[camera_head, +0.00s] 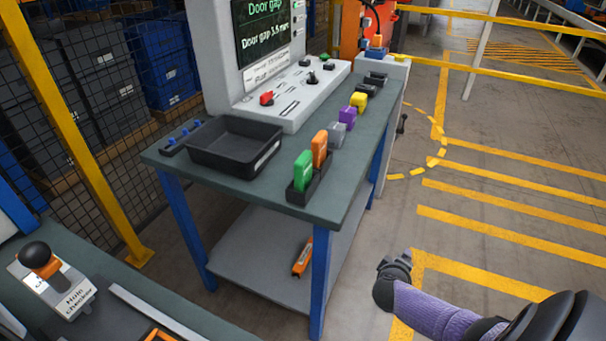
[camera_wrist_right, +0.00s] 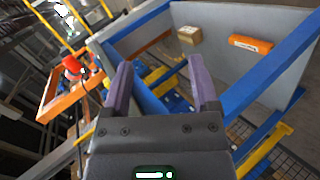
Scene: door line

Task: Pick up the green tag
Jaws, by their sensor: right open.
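The green tag (camera_head: 303,170) stands upright in a black holder (camera_head: 309,189) at the near corner of the dark green table (camera_head: 225,185). The orange tag (camera_head: 319,149) stands just behind it. My right gripper (camera_head: 396,265) is to the right of the table and apart from the green tag. In the right wrist view, its two purple fingers (camera_wrist_right: 160,82) are spread with nothing between them. That view shows the table's blue frame and lower shelf, not the green tag. My left gripper is in neither view.
Grey (camera_head: 337,134), purple (camera_head: 347,117) and yellow (camera_head: 359,101) tags stand farther along the edge. A black tray (camera_head: 236,147) lies left of the green tag. A grey console (camera_head: 300,95) stands behind. An orange item (camera_head: 302,257) lies on the shelf. Striped floor at right is clear.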

